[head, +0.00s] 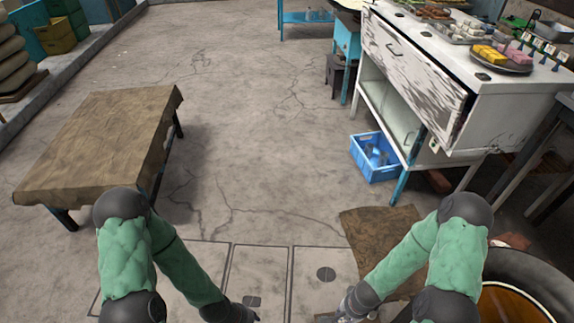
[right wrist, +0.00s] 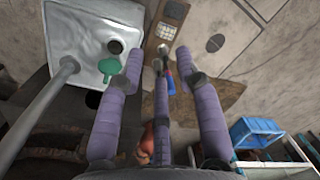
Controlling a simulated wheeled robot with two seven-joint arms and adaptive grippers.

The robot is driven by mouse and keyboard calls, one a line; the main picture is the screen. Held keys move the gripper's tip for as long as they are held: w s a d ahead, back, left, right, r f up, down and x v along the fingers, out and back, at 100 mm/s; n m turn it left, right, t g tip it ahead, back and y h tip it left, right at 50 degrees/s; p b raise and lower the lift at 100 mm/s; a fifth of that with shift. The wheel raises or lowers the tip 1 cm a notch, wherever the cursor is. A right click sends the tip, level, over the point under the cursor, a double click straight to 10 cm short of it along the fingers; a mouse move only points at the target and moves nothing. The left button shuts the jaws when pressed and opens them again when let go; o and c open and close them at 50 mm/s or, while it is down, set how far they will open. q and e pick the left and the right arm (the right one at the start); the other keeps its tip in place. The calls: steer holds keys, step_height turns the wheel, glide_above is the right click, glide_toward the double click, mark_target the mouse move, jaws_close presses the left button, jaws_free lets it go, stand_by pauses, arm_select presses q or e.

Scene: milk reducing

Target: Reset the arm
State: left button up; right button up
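My two arms with green sleeves reach in from the bottom of the head view, bent at the elbows. My left gripper (head: 250,315) is low at the bottom edge, small and mostly cut off, so its fingers cannot be judged. My right gripper (head: 335,316) is also at the bottom edge and partly cut off. In the right wrist view, the purple fingers of my right gripper (right wrist: 158,62) stand apart, with nothing visibly held between them.
A cloth-covered table (head: 100,140) stands left. A white counter (head: 415,55) with food trays stands right, a blue crate (head: 375,170) beside it. A brown mat (head: 372,230) lies in front. A pot (head: 545,275) is bottom right.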

steer(key=s+a+r+n+y, duration=0.1)
steer(key=a+n, duration=0.1)
steer(key=a, duration=0.3)
steer(key=s+a+r+n+y, duration=0.1)
steer(key=s+a+r+n, duration=0.1)
steer(key=a, duration=0.3)
steer(key=shift+a+r+y, duration=0.3)
steer(key=shift+a, duration=0.1)
steer(key=shift+s+d, duration=0.1)
steer(key=shift+s, duration=0.1)
